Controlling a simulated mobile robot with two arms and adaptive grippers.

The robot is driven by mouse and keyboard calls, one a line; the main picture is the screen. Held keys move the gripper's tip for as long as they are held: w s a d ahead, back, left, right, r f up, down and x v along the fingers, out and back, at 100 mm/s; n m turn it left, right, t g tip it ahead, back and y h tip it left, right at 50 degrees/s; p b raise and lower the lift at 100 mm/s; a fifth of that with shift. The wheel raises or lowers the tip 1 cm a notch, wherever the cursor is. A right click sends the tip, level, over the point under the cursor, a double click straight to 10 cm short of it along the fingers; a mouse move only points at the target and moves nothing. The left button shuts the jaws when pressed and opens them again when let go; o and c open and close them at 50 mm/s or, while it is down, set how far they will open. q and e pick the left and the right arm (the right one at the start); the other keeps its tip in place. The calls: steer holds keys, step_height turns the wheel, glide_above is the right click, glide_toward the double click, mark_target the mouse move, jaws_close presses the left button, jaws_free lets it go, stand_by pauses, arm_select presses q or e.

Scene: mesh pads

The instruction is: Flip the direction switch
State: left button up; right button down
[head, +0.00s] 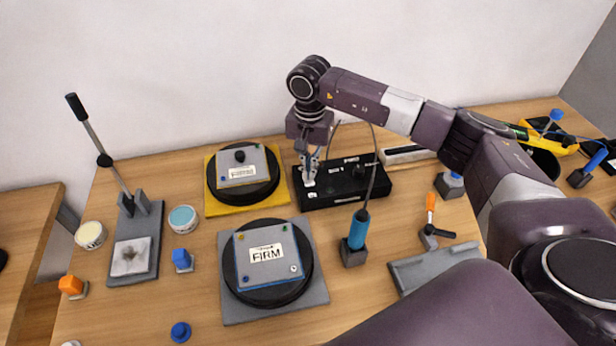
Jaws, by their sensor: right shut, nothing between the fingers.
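A black control box (345,194) with white lettering, including what looks like "POWER", and a dark knob stands at the back middle of the table. My right gripper (309,180) is shut and empty, pointing down at the left end of this box. Its fingertips are at or just above the box's top face; I cannot tell whether they touch. No direction switch can be made out clearly; the fingers cover that left part of the box. My left gripper is not in view.
A yellow-based round pad (212,200) stands just left of the box. A larger grey-based pad (233,310) marked "FIRM" is in front. A blue-handled tool (358,230) stands upright before the box, its cable rising past it. A lever press (140,245) is at left.

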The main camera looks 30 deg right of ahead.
mark_target(310, 182)
steer(key=shift+f+b, duration=1.1)
steer(key=shift+f, duration=0.2)
stand_by(0.5)
steer(key=shift+s+r, duration=0.1)
steer(key=shift+r, duration=0.05)
steer(key=shift+r+p, duration=0.55)
steer(key=shift+r, duration=0.3)
steer(key=shift+r+p, duration=1.1)
steer(key=shift+r, duration=1.45)
